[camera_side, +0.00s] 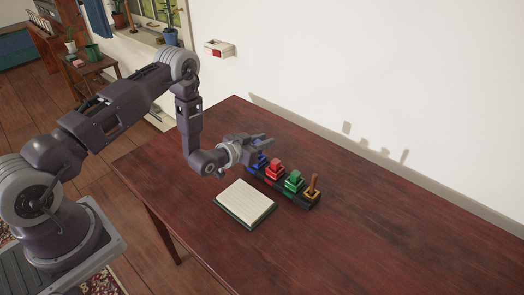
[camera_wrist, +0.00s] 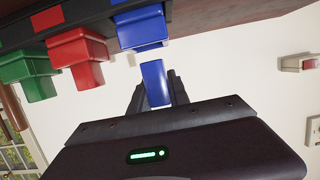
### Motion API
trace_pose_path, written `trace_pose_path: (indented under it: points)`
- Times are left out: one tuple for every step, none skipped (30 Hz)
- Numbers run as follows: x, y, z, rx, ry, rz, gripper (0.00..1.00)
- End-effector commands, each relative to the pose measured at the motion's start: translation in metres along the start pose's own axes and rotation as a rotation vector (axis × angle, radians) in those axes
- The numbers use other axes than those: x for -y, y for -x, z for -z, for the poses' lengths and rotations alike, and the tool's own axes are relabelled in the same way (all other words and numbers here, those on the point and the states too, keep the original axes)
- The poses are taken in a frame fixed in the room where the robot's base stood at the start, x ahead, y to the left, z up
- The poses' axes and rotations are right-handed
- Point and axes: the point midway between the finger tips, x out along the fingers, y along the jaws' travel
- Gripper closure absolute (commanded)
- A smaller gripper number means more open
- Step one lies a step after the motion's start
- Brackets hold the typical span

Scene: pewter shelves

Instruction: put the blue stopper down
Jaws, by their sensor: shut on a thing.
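The blue stopper (camera_wrist: 156,84) is a narrow block between the fingers of my gripper (camera_wrist: 157,92) in the wrist view. My gripper is shut on it. A strip of white wall shows between the held piece and a wider blue block (camera_wrist: 141,27) at the dark rack (camera_wrist: 14,38), so they look apart there. In the side view my gripper (camera_side: 262,141) is over the far left end of the rack (camera_side: 309,204), with some blue (camera_side: 261,160) just below its fingers. The gripper hides most of the blue there.
A red block (camera_side: 275,171) and a green block (camera_side: 293,181) stand along the rack, with a brown upright handle on an orange base (camera_side: 313,190) at its near end. The wooden table's right side (camera_side: 400,235) is clear.

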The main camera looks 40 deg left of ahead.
Motion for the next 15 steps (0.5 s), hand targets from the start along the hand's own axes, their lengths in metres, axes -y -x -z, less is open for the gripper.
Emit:
trace_pose_path:
  points:
    - [0.000, -0.003, -0.012, 0.003, 0.000, -0.001, 1.00]
    - [0.000, -0.004, -0.017, 0.002, 0.000, -0.001, 1.00]
    - [0.000, -0.006, -0.023, 0.002, 0.000, -0.001, 1.00]
    - [0.000, -0.007, -0.026, 0.001, 0.000, -0.001, 1.00]
    - [0.000, -0.008, -0.027, 0.000, 0.000, -0.001, 1.00]
    - [0.000, -0.009, -0.029, 0.000, 0.000, -0.001, 1.00]
    - [0.000, -0.009, -0.029, 0.000, 0.000, -0.001, 1.00]
    - [0.000, -0.009, -0.029, 0.000, 0.000, -0.001, 1.00]
    - [0.000, -0.009, -0.028, 0.000, 0.000, -0.001, 1.00]
    - [0.000, -0.009, -0.028, 0.000, 0.000, 0.000, 1.00]
    - [0.000, -0.009, -0.028, 0.000, 0.000, 0.000, 1.00]
    - [0.000, -0.009, -0.028, 0.000, 0.000, 0.000, 1.00]
    - [0.000, -0.009, -0.029, 0.000, 0.000, -0.001, 1.00]
    - [0.000, -0.009, -0.030, 0.001, 0.000, 0.000, 1.00]
    - [0.000, -0.009, -0.031, 0.001, 0.000, -0.001, 1.00]
